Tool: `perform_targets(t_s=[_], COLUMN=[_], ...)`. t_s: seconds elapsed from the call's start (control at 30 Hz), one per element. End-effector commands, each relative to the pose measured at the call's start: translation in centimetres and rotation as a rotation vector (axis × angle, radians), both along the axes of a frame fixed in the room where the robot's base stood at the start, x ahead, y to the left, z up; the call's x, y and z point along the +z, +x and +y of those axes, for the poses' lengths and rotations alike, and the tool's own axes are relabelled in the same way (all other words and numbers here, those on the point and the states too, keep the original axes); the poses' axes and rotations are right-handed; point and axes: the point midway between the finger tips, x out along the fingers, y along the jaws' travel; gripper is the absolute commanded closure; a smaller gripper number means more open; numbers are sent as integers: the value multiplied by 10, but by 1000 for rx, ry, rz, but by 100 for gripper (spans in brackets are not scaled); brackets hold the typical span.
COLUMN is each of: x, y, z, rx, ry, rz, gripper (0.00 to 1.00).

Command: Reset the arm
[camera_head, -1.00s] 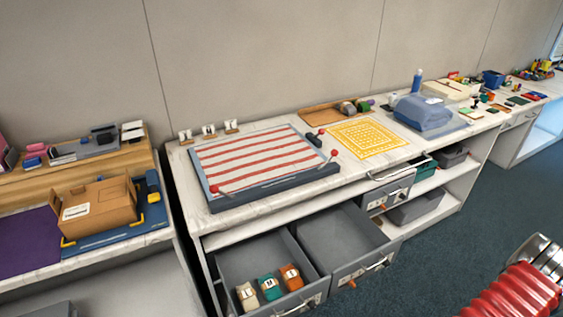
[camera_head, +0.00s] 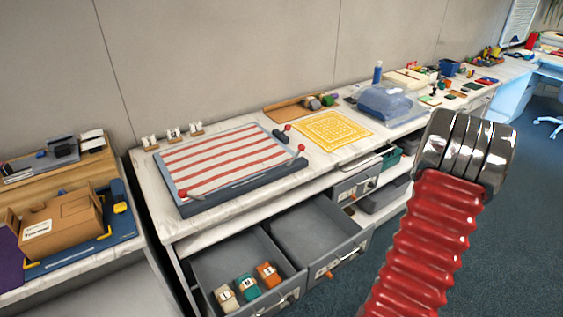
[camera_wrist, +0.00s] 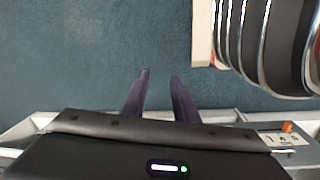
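My arm, with a red ribbed sleeve (camera_head: 425,240) and a ringed chrome and black joint (camera_head: 466,150), stands raised at the right of the head view. My gripper (camera_wrist: 160,73) shows only in the wrist view. Its two dark purple fingers are apart, with only blue-green floor (camera_wrist: 90,50) between and beyond them. It holds nothing. Part of a ringed chrome and black piece of my arm shows at the top right of the wrist view.
Two drawers (camera_head: 340,266) stand pulled out below the counter (camera_head: 150,190); one holds three labelled blocks (camera_head: 246,287). A striped board (camera_head: 220,160) and a yellow grid mat (camera_head: 333,131) lie on the counter. The carpet (camera_head: 510,230) at right is clear.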

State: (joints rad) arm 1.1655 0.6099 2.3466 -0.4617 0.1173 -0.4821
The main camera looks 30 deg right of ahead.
Motion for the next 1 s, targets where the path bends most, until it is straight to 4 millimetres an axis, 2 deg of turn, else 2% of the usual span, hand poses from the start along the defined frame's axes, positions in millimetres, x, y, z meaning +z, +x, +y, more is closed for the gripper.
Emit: perform_targets(t_s=[0.1, 0.47, 0.77, 1.0], x=[29, 108, 168, 213], y=[14, 50, 80, 99], z=[7, 47, 95, 139], rx=[-53, -194, -261, -276], ry=[-6, -12, -12, -6], rz=[20, 52, 36, 1], gripper=[73, 73, 73, 73])
